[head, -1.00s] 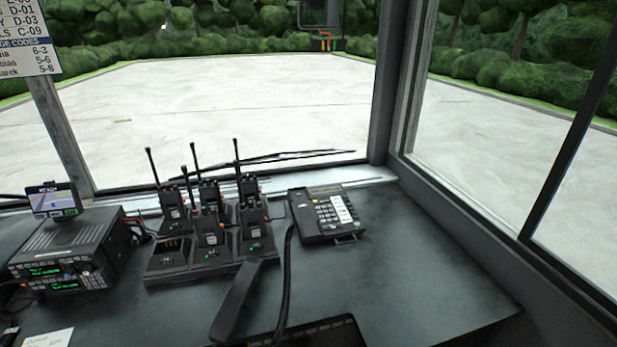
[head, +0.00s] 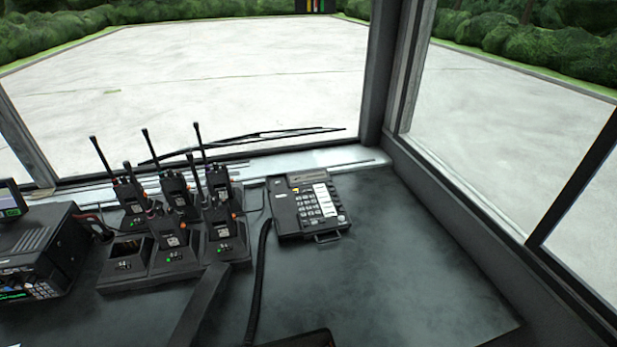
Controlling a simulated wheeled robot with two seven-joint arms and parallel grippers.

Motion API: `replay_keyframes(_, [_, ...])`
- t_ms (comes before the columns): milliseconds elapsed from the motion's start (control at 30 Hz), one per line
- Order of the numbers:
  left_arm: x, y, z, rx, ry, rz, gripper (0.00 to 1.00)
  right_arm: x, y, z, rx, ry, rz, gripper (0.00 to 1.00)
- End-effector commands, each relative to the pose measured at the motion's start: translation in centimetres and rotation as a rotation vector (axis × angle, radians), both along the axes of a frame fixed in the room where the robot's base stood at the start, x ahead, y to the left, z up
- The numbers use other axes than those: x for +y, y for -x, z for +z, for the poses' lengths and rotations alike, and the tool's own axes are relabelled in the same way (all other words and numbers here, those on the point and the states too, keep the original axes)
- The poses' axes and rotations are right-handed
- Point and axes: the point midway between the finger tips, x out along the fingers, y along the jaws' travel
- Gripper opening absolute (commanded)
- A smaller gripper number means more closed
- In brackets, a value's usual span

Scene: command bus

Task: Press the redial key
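The black desk phone (head: 309,206) sits on the dark desk right of centre, near the window ledge. Its keypad (head: 312,203) has pale keys in rows, with a white label strip beside them and a small display along the top. A small yellow-orange mark shows at the upper left of the keys. The key labels are too small to read, so I cannot tell which one is the redial key. Neither of my grippers is in view.
A charger rack (head: 125,281) with several handheld radios and upright antennas stands left of the phone. A long dark piece (head: 200,305), perhaps a handset, lies in front. A black cord (head: 258,280) runs down from the phone. The desk (head: 400,250) right of the phone is clear.

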Motion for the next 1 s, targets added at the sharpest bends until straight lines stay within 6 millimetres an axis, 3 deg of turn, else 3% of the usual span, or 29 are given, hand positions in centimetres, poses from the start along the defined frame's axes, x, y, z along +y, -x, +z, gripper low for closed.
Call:
replay_keyframes(300, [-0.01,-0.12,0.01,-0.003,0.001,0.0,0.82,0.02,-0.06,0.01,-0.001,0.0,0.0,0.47])
replay_keyframes(467, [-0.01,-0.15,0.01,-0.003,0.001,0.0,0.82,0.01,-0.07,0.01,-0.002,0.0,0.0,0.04])
replay_keyframes(500, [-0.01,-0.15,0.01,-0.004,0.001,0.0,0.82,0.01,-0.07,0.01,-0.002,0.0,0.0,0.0])
replay_keyframes(1000, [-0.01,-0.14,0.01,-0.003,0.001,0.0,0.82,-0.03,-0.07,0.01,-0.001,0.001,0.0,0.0])
